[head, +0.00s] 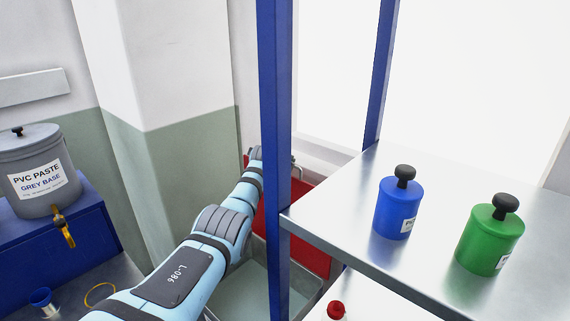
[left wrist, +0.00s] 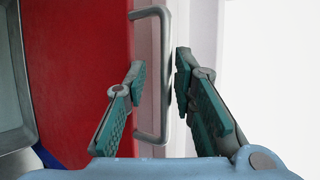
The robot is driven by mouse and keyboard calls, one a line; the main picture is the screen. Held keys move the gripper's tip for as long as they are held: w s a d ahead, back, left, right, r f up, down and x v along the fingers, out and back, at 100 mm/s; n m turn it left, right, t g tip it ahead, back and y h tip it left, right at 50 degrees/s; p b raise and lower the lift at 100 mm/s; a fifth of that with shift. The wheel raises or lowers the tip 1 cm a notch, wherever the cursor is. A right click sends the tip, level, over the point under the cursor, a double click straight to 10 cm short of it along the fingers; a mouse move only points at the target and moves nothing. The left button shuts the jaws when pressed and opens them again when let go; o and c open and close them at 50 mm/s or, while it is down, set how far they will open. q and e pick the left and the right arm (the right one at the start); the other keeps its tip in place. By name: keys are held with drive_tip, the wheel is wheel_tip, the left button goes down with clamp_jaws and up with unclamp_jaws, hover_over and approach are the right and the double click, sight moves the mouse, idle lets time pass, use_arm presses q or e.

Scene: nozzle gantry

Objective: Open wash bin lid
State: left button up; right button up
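The wash bin lid is a red panel (head: 306,215), seen behind the blue post. It looks raised and steeply tilted near the back wall, and the grey inside of the wash bin (head: 256,291) shows below. In the left wrist view the red lid (left wrist: 82,70) fills the left side, with a grey bar handle (left wrist: 166,92) along its edge. My left gripper (left wrist: 160,62) has its fingers apart, one on each side of the handle bar. I see no clear grip on it. In the head view the fingertips are mostly hidden. My right gripper is out of view.
Blue posts (head: 275,120) stand right beside my left arm. A metal shelf (head: 350,212) at the right holds a blue canister (head: 393,210) and a green canister (head: 486,242). A grey paste bucket (head: 35,170) with a tap sits at the left. A red-capped bottle (head: 336,310) is below the shelf.

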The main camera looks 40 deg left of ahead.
use_arm(q)
drive_tip(key=shift+a, duration=0.1)
idle(0.3)
drive_tip(key=v, duration=1.2)
drive_tip(key=shift+w, duration=0.1)
